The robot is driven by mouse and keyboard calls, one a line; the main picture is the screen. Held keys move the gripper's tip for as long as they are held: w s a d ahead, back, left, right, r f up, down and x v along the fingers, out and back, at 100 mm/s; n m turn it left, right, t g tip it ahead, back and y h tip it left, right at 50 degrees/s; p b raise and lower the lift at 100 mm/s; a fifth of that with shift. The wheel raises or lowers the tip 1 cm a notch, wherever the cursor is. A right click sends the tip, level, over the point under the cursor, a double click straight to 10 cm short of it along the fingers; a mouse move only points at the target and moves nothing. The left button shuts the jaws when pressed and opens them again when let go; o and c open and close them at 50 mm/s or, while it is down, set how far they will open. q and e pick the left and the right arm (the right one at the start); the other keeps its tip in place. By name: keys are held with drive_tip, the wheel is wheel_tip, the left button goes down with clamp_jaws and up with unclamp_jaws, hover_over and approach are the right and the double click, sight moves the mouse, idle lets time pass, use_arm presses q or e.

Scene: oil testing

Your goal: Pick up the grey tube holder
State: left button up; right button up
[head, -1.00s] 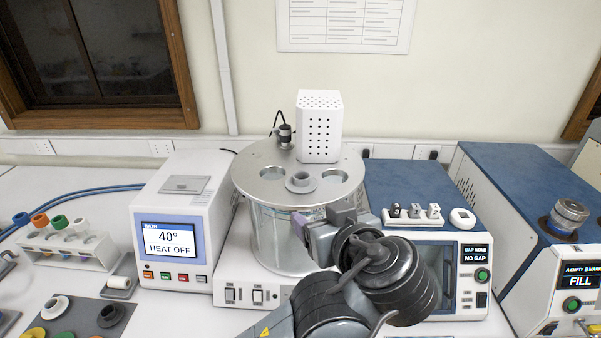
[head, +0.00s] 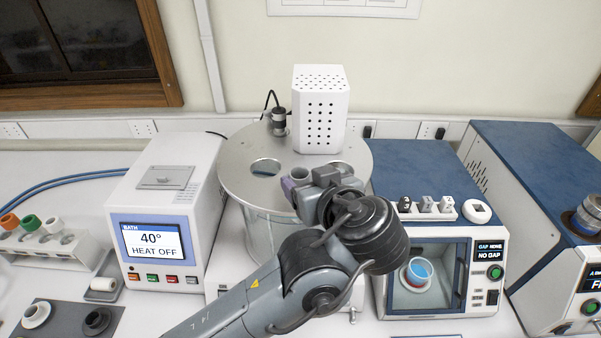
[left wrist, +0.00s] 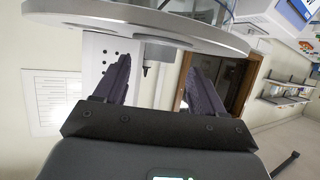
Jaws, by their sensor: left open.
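A grey ring-shaped tube holder (head: 299,172) sits in the metal lid (head: 238,172) of the round bath. My left gripper (head: 304,182) is at the front of the lid, beside the holder, and hides part of it. The left wrist view shows the gripper's two dark fingers (left wrist: 158,66) spread apart with nothing between them, and the lid's rim (left wrist: 165,27) just beyond their tips. A second, darker grey holder (head: 97,321) lies on the mat at the lower left. My right gripper is not in view.
A perforated white box (head: 320,112) and a small black-cabled fitting (head: 279,122) stand on the lid. The bath controller (head: 165,215) is to the left. A blue-topped machine (head: 425,172) with a cup in its chamber is to the right.

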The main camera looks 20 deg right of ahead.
sight(297, 170)
use_arm(q)
drive_tip(key=shift+x, duration=1.8)
drive_tip(key=shift+c, duration=0.2)
drive_tip(key=c, duration=1.1)
drive_tip(key=shift+r, duration=0.1)
drive_tip(key=shift+r, duration=0.1)
